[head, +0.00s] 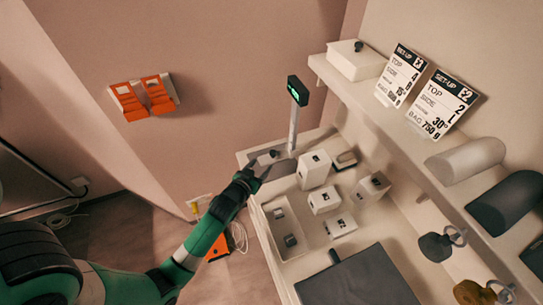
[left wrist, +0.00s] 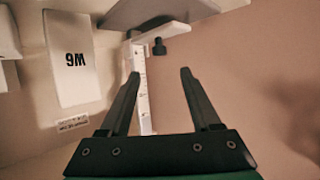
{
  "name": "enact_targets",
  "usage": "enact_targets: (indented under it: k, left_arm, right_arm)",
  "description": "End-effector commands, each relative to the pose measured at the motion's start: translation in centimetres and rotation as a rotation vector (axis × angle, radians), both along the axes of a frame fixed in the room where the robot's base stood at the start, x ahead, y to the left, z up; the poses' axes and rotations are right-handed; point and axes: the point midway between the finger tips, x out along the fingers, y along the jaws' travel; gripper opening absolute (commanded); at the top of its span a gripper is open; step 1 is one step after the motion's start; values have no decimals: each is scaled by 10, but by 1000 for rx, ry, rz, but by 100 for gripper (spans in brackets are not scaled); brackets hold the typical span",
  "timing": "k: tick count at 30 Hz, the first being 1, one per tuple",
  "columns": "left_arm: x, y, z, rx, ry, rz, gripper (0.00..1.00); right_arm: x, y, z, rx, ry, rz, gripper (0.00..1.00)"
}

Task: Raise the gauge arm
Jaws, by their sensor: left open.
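The height gauge shows in the left wrist view as a white post (left wrist: 142,88) with scale marks and a pale gauge arm (left wrist: 172,34) reaching across it. A small black knob (left wrist: 158,47) sits on that arm. My left gripper (left wrist: 158,72) is open, and nothing is held between its fingers. The post and knob appear beyond and between the fingertips; I cannot tell how far off. My right gripper is not in view.
A white pole with a green-lit display (head: 298,91) rises behind the gripper. Several white labelled blocks (head: 313,169) stand right of it; one marked W6 (left wrist: 70,60) is close in the wrist view. A white tray (head: 310,240) and dark mat (head: 360,280) lie nearer.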

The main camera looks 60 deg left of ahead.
Motion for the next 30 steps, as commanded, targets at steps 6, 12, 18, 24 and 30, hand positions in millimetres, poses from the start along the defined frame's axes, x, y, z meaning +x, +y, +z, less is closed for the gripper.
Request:
enact_targets:
  k: [6,12,18,24,30]
  left_arm:
    - [35,29,-21,2,-3,1,64]
    - [62,52,-36,1,-3,-1,64]
    - [73,61,-39,0,-2,-1,64]
    - [73,61,-38,1,-2,-1,64]
    - [73,60,-39,1,-2,-1,31]
  right_arm:
    - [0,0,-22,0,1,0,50]
    - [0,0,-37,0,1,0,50]
    - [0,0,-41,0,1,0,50]
    - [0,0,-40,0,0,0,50]
    - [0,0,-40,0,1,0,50]
